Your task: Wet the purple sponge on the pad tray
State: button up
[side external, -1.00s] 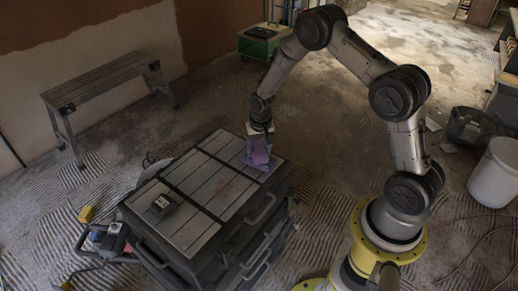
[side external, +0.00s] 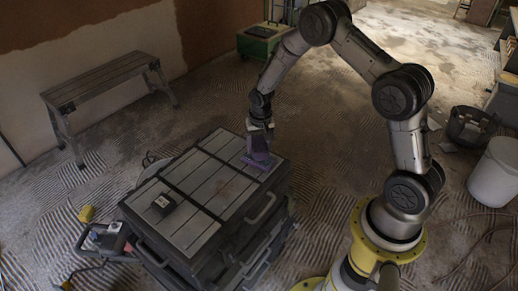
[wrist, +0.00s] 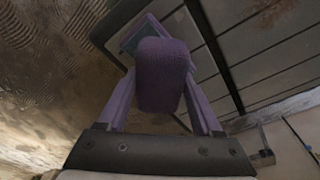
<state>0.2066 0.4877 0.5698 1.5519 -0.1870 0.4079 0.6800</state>
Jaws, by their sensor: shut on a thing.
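The purple sponge (wrist: 161,75) is a rounded, textured block between the two purplish fingers of my gripper (wrist: 160,90) in the wrist view. My gripper (side external: 259,150) is shut on it, pointing down over the far right corner of the dark case top in the side view. The pad tray (wrist: 128,40) shows as a flat purple-edged shape with a greenish inside, beyond the sponge in the wrist view; the sponge hides part of it. In the side view the tray (side external: 262,165) is a small purple patch under my gripper. I cannot tell whether the sponge touches it.
The tray stands on stacked dark cases with a slatted grey top (side external: 212,185). A small black box (side external: 163,204) sits on the near left of that top. A bench (side external: 105,82), a white bucket (side external: 497,172) and a black basket (side external: 470,127) stand on the floor.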

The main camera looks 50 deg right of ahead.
aim_at(256, 143)
jog(key=shift+r, duration=2.7)
jog(key=shift+a, duration=0.1)
jog(key=shift+w+a+r, duration=0.15)
jog(key=shift+a+r, duration=0.05)
jog(key=shift+a, duration=0.15)
jog(key=s+a+r+n+y, duration=0.1)
jog(key=s+a+n, duration=0.5)
jog(key=a+n, duration=0.2)
jog(key=shift+a, duration=1.1)
